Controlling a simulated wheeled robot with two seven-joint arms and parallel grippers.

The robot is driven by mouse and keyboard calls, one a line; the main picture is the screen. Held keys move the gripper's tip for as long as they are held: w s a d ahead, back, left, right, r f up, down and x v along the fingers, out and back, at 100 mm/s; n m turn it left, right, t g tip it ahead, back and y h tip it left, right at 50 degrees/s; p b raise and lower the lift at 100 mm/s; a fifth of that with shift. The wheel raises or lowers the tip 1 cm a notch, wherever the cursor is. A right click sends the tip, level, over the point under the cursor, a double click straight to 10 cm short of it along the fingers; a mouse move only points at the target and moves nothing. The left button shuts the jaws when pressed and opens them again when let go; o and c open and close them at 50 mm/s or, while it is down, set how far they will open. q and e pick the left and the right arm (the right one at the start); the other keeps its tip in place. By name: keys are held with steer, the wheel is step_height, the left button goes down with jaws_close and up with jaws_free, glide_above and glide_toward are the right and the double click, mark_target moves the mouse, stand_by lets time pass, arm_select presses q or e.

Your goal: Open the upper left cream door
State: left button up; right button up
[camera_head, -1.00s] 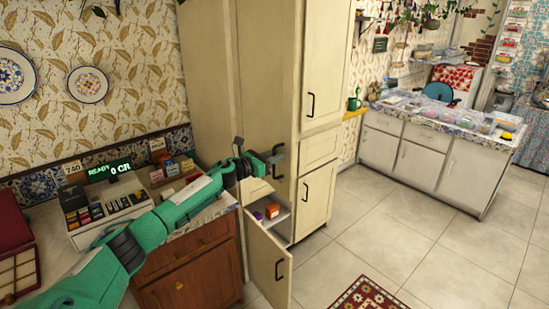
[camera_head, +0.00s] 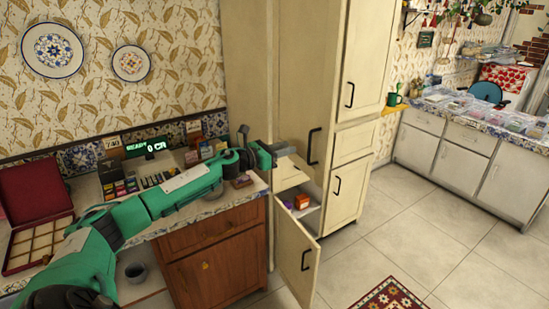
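The upper left cream door (camera_head: 306,70) is on the tall cream cabinet right of centre. It looks shut, and its dark handle (camera_head: 313,146) is near its lower right edge. My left gripper (camera_head: 286,150) is in front of the lower part of this door, a little left of the handle and seemingly apart from it. Its fingers are small and partly merge with the background, so their opening is unclear. My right gripper is out of view.
Below, the lower left cream door (camera_head: 296,262) stands open, with an orange box (camera_head: 301,201) inside. A brown wooden counter cabinet (camera_head: 212,262) stands left of the cabinet. A red patterned rug (camera_head: 390,296) lies on open tiled floor.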

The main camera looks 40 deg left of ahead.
arm_select(q)
steer(key=shift+b+v, duration=0.65)
steer(key=shift+v, duration=1.2)
